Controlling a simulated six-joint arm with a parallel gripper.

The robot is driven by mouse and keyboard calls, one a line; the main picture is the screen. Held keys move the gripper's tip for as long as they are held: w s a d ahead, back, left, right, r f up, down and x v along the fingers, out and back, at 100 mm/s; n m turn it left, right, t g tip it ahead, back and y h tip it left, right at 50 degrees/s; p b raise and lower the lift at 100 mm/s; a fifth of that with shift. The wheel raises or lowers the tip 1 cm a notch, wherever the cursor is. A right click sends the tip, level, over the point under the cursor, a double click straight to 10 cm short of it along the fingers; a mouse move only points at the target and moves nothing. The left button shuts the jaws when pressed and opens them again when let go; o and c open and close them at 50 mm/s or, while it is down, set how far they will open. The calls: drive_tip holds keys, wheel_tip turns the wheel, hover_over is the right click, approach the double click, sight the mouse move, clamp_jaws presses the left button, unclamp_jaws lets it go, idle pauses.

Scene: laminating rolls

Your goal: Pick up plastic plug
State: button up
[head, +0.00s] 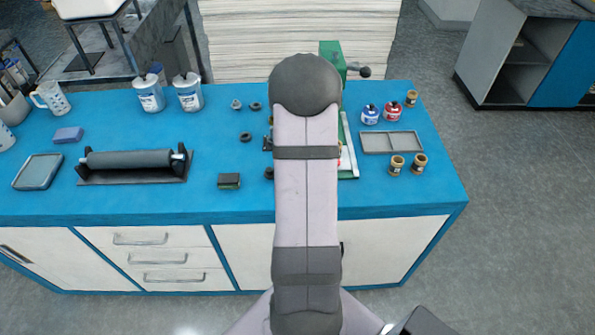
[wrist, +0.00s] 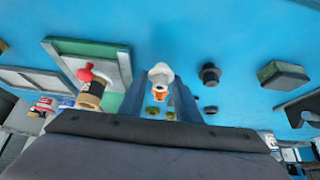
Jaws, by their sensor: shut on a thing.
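In the wrist view, my gripper (wrist: 157,88) is shut on a small pale plastic plug (wrist: 161,72), which sits between the two blue-grey fingers. An orange part shows at the plug's lower end. In the head view, my own arm hides the gripper and the held plug. A small grey plug-like piece (head: 236,104) stands on the blue bench (head: 215,205), left of my arm.
Several dark round parts (head: 245,136) and a dark block (head: 229,181) lie left of my arm. A roller on a base (head: 130,160) is farther left. A green-edged tray (head: 348,172), a grey divided tray (head: 391,142) and several small jars (head: 396,164) are to the right.

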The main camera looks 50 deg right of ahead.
wheel_tip(320, 180, up, 7)
drive_tip(key=p, duration=0.3)
drive_tip(key=shift+r, duration=0.2)
drive_tip(key=shift+w+a+r, duration=0.15)
drive_tip(key=shift+w+a, duration=0.2)
drive_tip(key=shift+a, duration=0.05)
drive_tip(key=w+a+r+n+t+y, duration=0.15)
drive_tip(key=w+a+r, duration=0.25)
drive_tip(key=a, duration=0.9)
drive_tip(key=w+a+r+n, duration=0.3)
drive_tip(key=w+a+r, duration=0.15)
drive_tip(key=a, duration=0.85)
drive_tip(key=s+d+f+m+g+h+b, duration=0.1)
drive_tip(key=s+d+f+m+b, duration=0.2)
drive_tip(key=d, duration=0.8)
drive_tip(key=s+d+f+m+g+h+b, duration=0.1)
drive_tip(key=d+f+m+g+h, duration=0.2)
drive_tip(key=d, duration=0.8)
drive_tip(key=s+d+m+g, duration=0.1)
drive_tip(key=s+d+m, duration=0.2)
drive_tip(key=d, duration=0.3)
drive_tip(key=s+d+r+m+g+b, duration=0.1)
drive_tip(key=s+d+m, duration=0.2)
drive_tip(key=d, duration=0.3)
drive_tip(key=s+d+r+m+g, duration=0.1)
drive_tip(key=s+d+m+g, duration=0.1)
drive_tip(key=d, duration=0.4)
drive_tip(key=shift+s+d+r+m+y, duration=0.15)
drive_tip(key=shift+s+m+y, duration=0.3)
drive_tip(key=shift+m, duration=0.8)
